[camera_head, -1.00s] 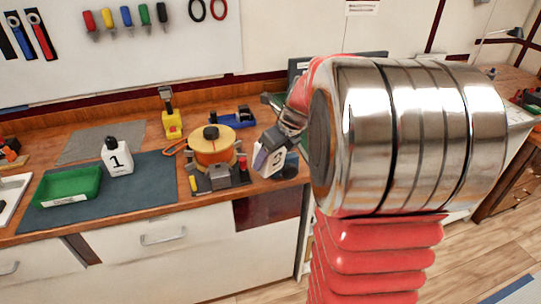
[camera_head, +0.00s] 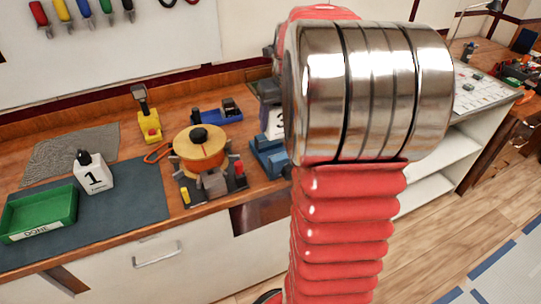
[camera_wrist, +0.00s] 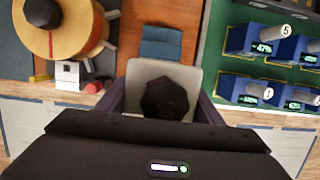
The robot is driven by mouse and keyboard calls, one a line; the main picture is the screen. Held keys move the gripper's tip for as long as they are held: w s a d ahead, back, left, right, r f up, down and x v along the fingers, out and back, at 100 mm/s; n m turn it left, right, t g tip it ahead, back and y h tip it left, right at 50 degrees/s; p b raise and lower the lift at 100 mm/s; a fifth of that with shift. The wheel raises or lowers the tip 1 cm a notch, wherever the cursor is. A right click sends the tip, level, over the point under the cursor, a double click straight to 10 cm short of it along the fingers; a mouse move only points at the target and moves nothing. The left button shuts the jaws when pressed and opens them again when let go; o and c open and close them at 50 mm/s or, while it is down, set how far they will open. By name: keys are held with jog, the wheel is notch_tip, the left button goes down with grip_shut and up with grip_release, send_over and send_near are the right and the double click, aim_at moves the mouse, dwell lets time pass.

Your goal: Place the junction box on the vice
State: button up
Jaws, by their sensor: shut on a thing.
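The pale box with a black knob (camera_wrist: 153,76), which I take to be the junction box, is between the fingers of my gripper (camera_wrist: 160,106) in the wrist view. My gripper is shut on it. In the head view, its white face with a dark digit (camera_head: 275,124) shows at the edge of my arm, and my gripper (camera_head: 268,98) is mostly hidden. The blue vice (camera_head: 268,156) stands on the bench just below the box, partly covered by my arm. A blue block, likely the vice (camera_wrist: 162,45), shows just beyond the box in the wrist view.
An orange spool on a stand (camera_head: 199,150) is close left of the vice. Wrist view: green board (camera_wrist: 262,75) at right.

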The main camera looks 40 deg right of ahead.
aim_at(277, 136)
jog(key=shift+w+a, duration=0.1)
jog(key=shift+f, duration=0.3)
jog(key=shift+s+x, duration=0.2)
jog(key=shift+x, duration=0.7)
jog(key=shift+s+x, duration=0.2)
jog(key=shift+x, duration=0.7)
jog(key=shift+s+x, duration=0.2)
jog(key=shift+x, duration=0.7)
jog(key=shift+a+f, duration=0.2)
jog(key=shift+f, duration=0.05)
jog(key=shift+s+x, duration=0.2)
jog(key=shift+x, duration=0.65)
jog(key=shift+s+x, duration=0.2)
jog(key=shift+x, duration=0.7)
jog(key=shift+a+f, duration=0.1)
jog(key=o, duration=1.6)
jog(key=shift+c, duration=0.2)
